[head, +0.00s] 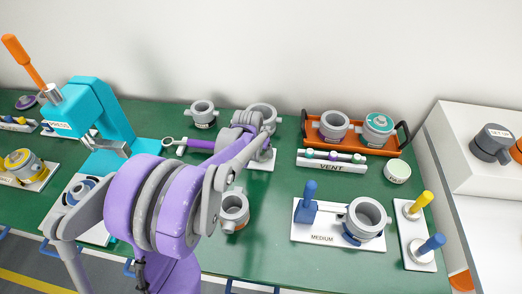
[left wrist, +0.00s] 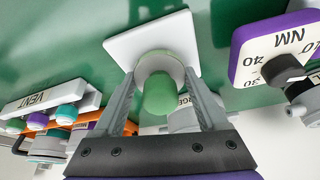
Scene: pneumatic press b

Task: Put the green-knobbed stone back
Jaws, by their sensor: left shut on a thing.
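The green-knobbed stone shows in the left wrist view, with its green knob (left wrist: 160,97) between my left fingers and its pale round body (left wrist: 158,65) beyond. My left gripper (left wrist: 163,80) is shut on the knob. The stone is over a white square plate (left wrist: 122,42); I cannot tell whether it rests on the plate or hangs just above it. In the head view my arm hides the stone and the gripper's tips, and part of the white plate (head: 268,160) shows beside the arm. My right gripper is not in view.
A white VENT rack (head: 331,164) and an orange tray (head: 392,151) are to the right. Blue- and yellow-knobbed pieces (head: 431,244) stand on another white plate. A teal press (head: 95,105) is left.

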